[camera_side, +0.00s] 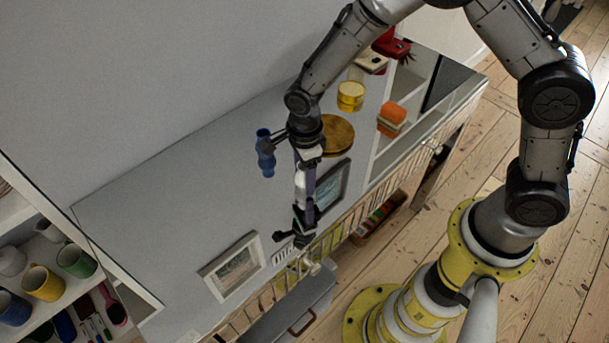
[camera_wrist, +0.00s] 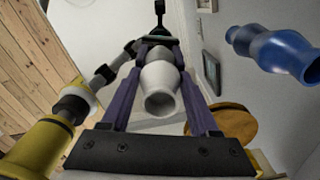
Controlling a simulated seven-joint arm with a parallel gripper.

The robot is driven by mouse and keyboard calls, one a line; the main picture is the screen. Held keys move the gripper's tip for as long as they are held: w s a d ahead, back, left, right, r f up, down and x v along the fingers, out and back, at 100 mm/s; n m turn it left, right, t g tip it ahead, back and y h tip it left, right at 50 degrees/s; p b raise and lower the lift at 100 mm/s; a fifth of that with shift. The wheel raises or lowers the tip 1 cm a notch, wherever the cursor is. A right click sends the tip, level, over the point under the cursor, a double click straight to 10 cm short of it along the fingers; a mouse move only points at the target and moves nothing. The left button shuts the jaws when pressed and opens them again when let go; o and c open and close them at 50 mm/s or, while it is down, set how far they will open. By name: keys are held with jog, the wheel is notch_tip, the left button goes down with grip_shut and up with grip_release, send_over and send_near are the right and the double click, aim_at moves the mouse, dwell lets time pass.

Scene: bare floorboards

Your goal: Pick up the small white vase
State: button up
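The small white vase (camera_wrist: 160,88) is between the two purple fingers of my gripper (camera_wrist: 162,62) in the wrist view, with its open mouth toward the camera. The fingers appear to meet its sides near their tips. In the side view the white vase (camera_side: 300,181) shows as a pale shape between the fingers of my gripper (camera_side: 304,208), partly hidden by them. I cannot tell how far it is above the grey cabinet top (camera_side: 180,195).
A blue vase (camera_side: 265,153) stands left of my gripper, and a round wooden board (camera_side: 337,135) lies behind it. An open shelf with mugs (camera_side: 42,283) is at lower left.

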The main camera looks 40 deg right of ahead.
grip_shut()
jog(key=shift+r, duration=0.1)
